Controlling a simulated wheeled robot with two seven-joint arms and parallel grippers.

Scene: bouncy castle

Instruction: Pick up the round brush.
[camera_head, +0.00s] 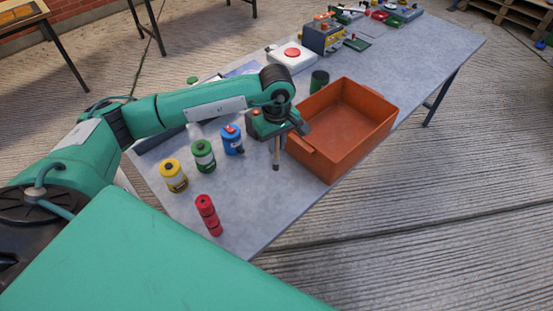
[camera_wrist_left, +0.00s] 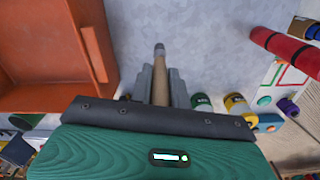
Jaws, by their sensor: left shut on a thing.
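My left gripper (camera_head: 277,135) points down over the table, left of the orange crate. It is shut on the round brush (camera_head: 276,158), a slim rod with a darker end that hangs below the fingers. In the left wrist view, the brush (camera_wrist_left: 160,72) shows a tan wooden shaft and a grey end between the two grey fingers. Its other end is hidden by the gripper body. I cannot tell how far its lower end is from the table. My right gripper is not in view.
The open orange crate (camera_head: 305,150) stands close right of the gripper. Yellow (camera_head: 175,178), green (camera_head: 204,158) and blue (camera_head: 232,142) cans stand left of it. The grey tabletop (camera_head: 250,205) is bare in front.

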